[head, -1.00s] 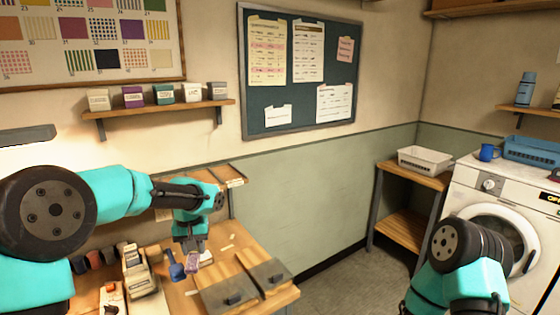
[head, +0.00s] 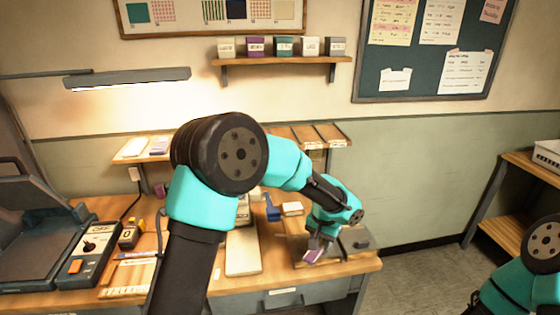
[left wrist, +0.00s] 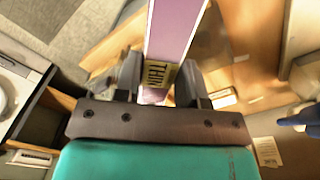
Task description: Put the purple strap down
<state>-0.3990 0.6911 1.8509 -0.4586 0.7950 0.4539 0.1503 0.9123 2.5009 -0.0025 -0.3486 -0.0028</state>
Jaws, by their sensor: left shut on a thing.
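The purple strap (head: 312,257) is in my left gripper (head: 317,244), above the right part of the bench. In the left wrist view the strap (left wrist: 176,28) is a long, pale purple strip with a yellowish label reading "THIN". It runs away between the fingers of my left gripper (left wrist: 160,84), which are shut on it. I cannot tell from these views whether the strap touches the surface below. My right gripper is out of view; only part of that arm shows at the lower right of the head view.
Under the left gripper are wooden boards with dark blocks (head: 354,238). A blue tool (head: 272,209) and a pale, long device (head: 243,252) stand to the left. A control box (head: 84,252) is at far left. The bench ends just right of the boards.

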